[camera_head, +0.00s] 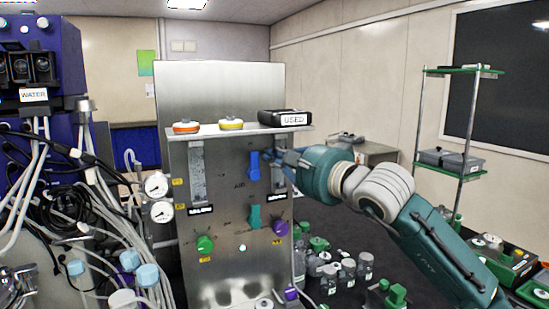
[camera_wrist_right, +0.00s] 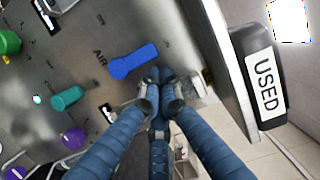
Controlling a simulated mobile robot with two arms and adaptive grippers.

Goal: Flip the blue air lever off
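The blue air lever (camera_head: 253,165) stands upright on the metal panel (camera_head: 229,263), just above and right of the AIR label. In the right wrist view the blue lever (camera_wrist_right: 133,62) lies slantwise, its whole length in sight. My right gripper (camera_head: 287,158) is at the panel, to the right of the lever. In the wrist view the blue fingers of my right gripper (camera_wrist_right: 160,75) are drawn together at the tips, with nothing seen between them. The tips are close to the lever's side; I cannot tell whether they touch it. My left gripper is not in view.
A shelf (camera_head: 240,132) above the lever holds a black USED box (camera_head: 284,118) and two capped discs. A teal lever (camera_head: 254,216), a green knob (camera_head: 205,243) and a purple knob (camera_head: 281,228) sit below. Cables and tubes crowd the left.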

